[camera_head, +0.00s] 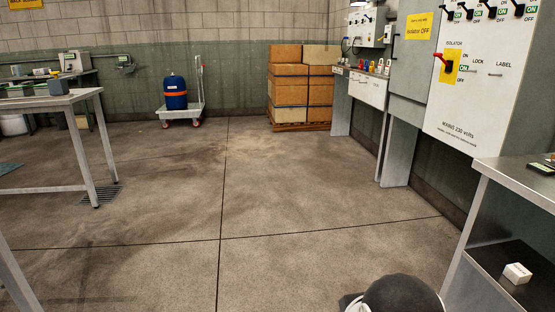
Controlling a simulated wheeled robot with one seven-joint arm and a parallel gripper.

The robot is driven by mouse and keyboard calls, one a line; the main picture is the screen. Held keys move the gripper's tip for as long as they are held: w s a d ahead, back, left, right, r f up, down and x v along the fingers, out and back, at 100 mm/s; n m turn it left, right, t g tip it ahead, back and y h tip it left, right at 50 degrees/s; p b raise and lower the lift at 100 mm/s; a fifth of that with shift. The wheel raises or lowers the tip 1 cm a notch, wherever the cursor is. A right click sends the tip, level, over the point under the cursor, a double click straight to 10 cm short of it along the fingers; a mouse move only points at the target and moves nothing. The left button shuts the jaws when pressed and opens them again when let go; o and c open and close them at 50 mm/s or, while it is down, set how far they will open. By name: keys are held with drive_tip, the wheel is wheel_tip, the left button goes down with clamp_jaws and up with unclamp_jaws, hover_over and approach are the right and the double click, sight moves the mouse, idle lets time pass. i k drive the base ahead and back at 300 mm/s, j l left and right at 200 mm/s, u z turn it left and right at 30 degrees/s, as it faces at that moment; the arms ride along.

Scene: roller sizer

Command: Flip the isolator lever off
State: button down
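The isolator lever (440,57) is on the large white electrical panel (467,116) at the right. It has a red tip and a dark arm, and it slants up and to the left from a yellow plate (449,72). The word ISOLATOR is printed above. My gripper is not in view. A dark rounded part at the bottom edge seems to be part of my arm, well below the panel.
A grey table (45,101) is at the left. Stacked cartons (302,85) and a blue drum (175,93) are at the back. The middle floor is clear.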

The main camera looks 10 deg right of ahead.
sight(439, 54)
drive_tip(key=i+z, duration=0.1)
drive_tip(key=i, duration=0.7)
drive_tip(key=i+j, duration=0.1)
drive_tip(key=i, duration=0.65)
drive_tip(key=i+j+z, duration=0.15)
drive_tip(key=i, duration=0.65)
drive_tip(key=i+z, duration=0.4)
drive_tip(key=i, duration=0.15)
drive_tip(key=i+j+z, duration=0.1)
drive_tip(key=i+z, duration=0.35)
drive_tip(key=i+j+z, duration=0.4)
drive_tip(key=i, duration=0.15)
drive_tip(key=i+j+z, duration=0.45)
drive_tip(key=l, duration=0.1)
